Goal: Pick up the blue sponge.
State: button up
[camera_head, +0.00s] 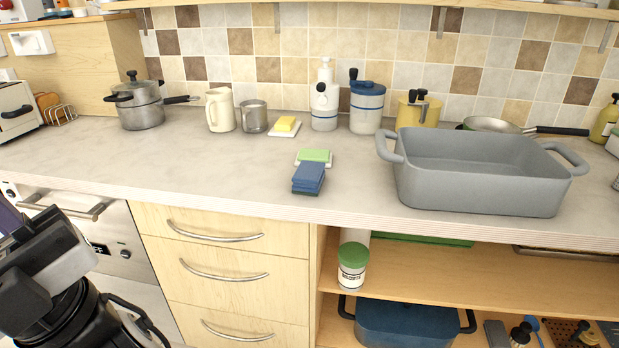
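A blue sponge (308,177) lies on the grey countertop (230,178), close to its front edge. It looks like a small stack with a lighter blue top and darker blue layers below. A green and white sponge (315,156) lies just behind it, very near or touching. My arm shows at the lower left, below counter height and well away from the sponge. My gripper's fingertips cannot be made out there, so I cannot tell whether it is open or shut.
A large grey roasting pan (480,190) stands to the right of the sponge. Counter left of the sponge is clear. Drawer handles (215,236) stick out below.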

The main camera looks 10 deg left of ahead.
aim_at(308, 177)
jog(key=j+z, duration=0.2)
jog(key=z, duration=0.25)
jog(key=i+j+z, duration=0.1)
jog(key=j+z, duration=0.15)
jog(key=z, duration=0.2)
jog(key=j+z, duration=0.25)
jog(key=j, duration=0.25)
jog(key=k+j+z, duration=0.2)
jog(key=j, duration=0.25)
jog(key=j+z, duration=0.1)
jog(key=j, duration=0.4)
jog(key=k+j, duration=0.1)
jog(key=j, duration=0.45)
jog(key=i+j, duration=0.1)
jog(key=j, duration=0.5)
jog(key=i, duration=0.3)
jog(key=z, duration=0.05)
